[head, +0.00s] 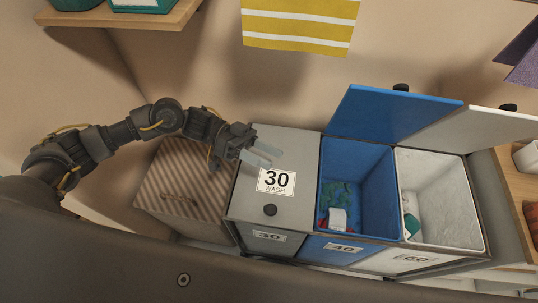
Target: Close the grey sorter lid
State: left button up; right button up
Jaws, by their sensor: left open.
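The grey sorter lid (291,200) lies flat over the left compartment of the sorter, with a "30 WASH" label (276,181) and a dark round knob (270,210) near its front edge. My left gripper (262,157) is open and empty at the lid's left rear part, above or against it; I cannot tell whether it touches. My right gripper is not in view.
The blue lid (385,118) and white lid (480,130) stand open. The blue bin (374,190) and white bin (448,195) hold some items. A striped hamper (178,182) stands left of the sorter. A wooden shelf (115,17) is at upper left.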

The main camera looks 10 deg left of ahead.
pick_arm(q)
jog(key=b+v, duration=0.1)
jog(key=v, duration=0.5)
jog(key=shift+a, duration=0.25)
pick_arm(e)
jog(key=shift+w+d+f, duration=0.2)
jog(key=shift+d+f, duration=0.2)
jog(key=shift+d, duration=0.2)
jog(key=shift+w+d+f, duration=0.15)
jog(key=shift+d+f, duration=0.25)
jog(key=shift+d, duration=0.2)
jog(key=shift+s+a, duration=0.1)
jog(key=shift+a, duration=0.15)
